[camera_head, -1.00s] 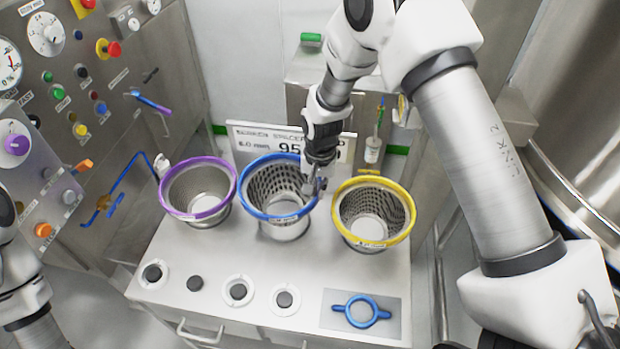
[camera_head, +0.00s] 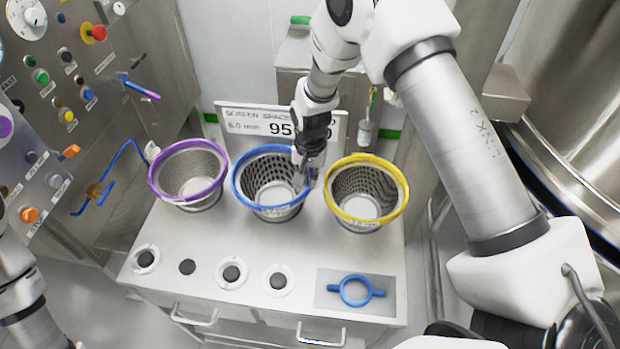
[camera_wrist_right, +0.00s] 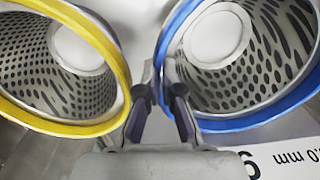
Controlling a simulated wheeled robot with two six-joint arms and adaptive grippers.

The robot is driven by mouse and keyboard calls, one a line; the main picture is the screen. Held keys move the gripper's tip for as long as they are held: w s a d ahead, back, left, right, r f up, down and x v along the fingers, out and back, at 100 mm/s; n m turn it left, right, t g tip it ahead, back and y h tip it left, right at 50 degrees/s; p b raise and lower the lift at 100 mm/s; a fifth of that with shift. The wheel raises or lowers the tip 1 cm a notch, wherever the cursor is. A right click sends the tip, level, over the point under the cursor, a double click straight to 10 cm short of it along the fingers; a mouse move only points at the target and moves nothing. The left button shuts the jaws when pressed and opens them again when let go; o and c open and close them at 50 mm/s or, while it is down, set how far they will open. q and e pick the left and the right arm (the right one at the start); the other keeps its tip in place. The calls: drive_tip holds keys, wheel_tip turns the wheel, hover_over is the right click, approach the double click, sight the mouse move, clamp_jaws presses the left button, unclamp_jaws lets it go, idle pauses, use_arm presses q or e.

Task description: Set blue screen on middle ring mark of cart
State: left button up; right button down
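The blue-rimmed screen (camera_head: 252,204), a perforated metal basket, stands upright in the middle of the cart (camera_head: 200,230), between the purple and yellow screens. It also shows at right in the right wrist view (camera_wrist_right: 245,122). My right gripper (camera_head: 306,180) is at the right side of its rim. In the right wrist view, the fingers (camera_wrist_right: 160,93) stand close together on either side of the rim and appear shut on it. The screen hides the middle ring mark beneath it. Only part of my left arm shows at the left edge; its gripper is out of view.
The purple screen (camera_head: 153,187) stands to the left and the yellow screen (camera_head: 398,205) close on the right. A sign (camera_head: 245,120) stands behind. The front strip holds several round dark knobs and a blue handle (camera_head: 355,291) on a plate. A control panel (camera_head: 90,60) is at left.

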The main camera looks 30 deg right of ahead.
drive_tip(key=c, duration=1.2)
unclamp_jaws()
drive_tip(key=shift+s+r, duration=0.15)
drive_tip(key=shift+s, duration=0.1)
drive_tip(key=shift+c, duration=0.2)
drive_tip(key=shift+w, duration=0.1)
wheel_tip(320, 180, up, 12)
drive_tip(key=shift+d, duration=0.15)
